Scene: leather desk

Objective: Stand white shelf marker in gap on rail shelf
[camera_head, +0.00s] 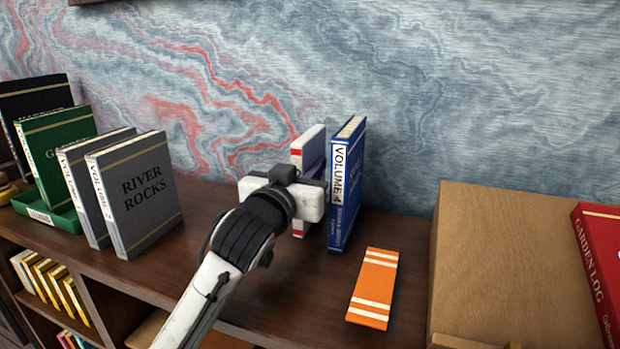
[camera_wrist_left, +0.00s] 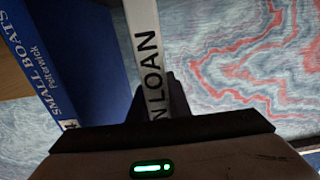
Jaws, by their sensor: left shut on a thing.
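The white shelf marker (camera_head: 308,147), with red bands, is upright just left of the blue Volume 4 book (camera_head: 346,185). My left gripper (camera_head: 306,188) is shut on it; the gripper hides its middle. In the left wrist view the marker (camera_wrist_left: 145,45) shows the letters "N LOAN", with the blue book (camera_wrist_left: 55,60) to its left. I cannot tell whether its foot touches the dark wooden shelf (camera_head: 215,205). The gap lies between the grey River Rocks book (camera_head: 138,195) and the blue book. My right gripper is not in view.
An orange slab with cream stripes (camera_head: 374,290) lies at the front right of the gap. A large brown box (camera_head: 510,260) and a red book (camera_head: 603,260) stand further right. A green book (camera_head: 58,150) stands at the left. The marbled wall is behind.

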